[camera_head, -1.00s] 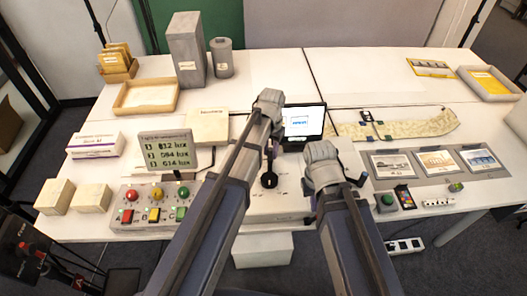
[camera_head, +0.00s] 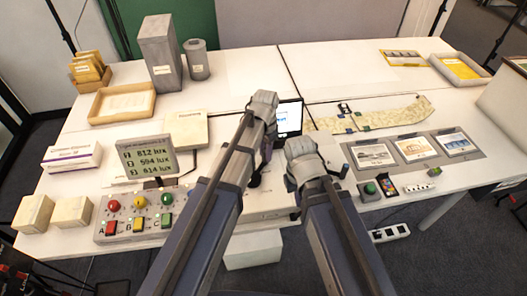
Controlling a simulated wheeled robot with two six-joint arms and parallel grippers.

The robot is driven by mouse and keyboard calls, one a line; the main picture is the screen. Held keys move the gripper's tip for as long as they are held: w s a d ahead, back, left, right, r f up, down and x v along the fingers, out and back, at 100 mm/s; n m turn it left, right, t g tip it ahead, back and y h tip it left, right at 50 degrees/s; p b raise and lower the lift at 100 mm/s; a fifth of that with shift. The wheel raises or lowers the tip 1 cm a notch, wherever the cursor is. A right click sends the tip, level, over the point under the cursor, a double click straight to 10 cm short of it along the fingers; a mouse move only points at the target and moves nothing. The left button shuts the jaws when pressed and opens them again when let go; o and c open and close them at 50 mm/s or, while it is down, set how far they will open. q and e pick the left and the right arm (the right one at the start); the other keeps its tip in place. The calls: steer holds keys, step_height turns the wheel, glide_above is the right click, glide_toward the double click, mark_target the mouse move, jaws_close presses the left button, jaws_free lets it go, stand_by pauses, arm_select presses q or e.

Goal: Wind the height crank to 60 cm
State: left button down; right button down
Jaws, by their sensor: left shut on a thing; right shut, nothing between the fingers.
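The crank (camera_head: 254,180) shows as a small black round part on the white unit in the middle front of the table, partly hidden behind my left arm. My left gripper (camera_head: 266,146) reaches down over this unit and is shut on what looks like the crank's handle; its fingers and the grip are mostly hidden by its wrist. My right gripper (camera_head: 304,178) is shut and empty, just right of the crank, over the same unit. Its fingertips are hidden too. A small screen (camera_head: 289,118) stands behind the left gripper, partly covered; no height reading is legible.
A lux display (camera_head: 148,158) and a box with coloured buttons (camera_head: 137,215) stand to the left. A flat beige box (camera_head: 184,130) lies behind them. Framed prints (camera_head: 415,148) and a green button (camera_head: 370,188) are on the right. The table's back middle is clear.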

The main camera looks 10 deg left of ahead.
arm_select(q)
steer(key=shift+s, duration=0.15)
steer(key=c, duration=0.7)
jaws_free()
arm_select(e)
steer(key=shift+r, duration=0.1)
arm_select(q)
step_height(320, 180, up, 8)
steer(key=p, duration=0.8)
arm_select(e)
step_height(320, 180, up, 8)
arm_select(q)
steer(key=shift+f, duration=0.1)
arm_select(e)
steer(key=shift+f, duration=0.2)
arm_select(q)
steer(key=s+n, duration=0.1)
steer(key=s, duration=0.4)
steer(key=s+n, duration=0.2)
steer(key=s, duration=0.4)
steer(key=s+n+y, duration=0.1)
steer(key=s, duration=0.5)
steer(key=shift+n, duration=0.4)
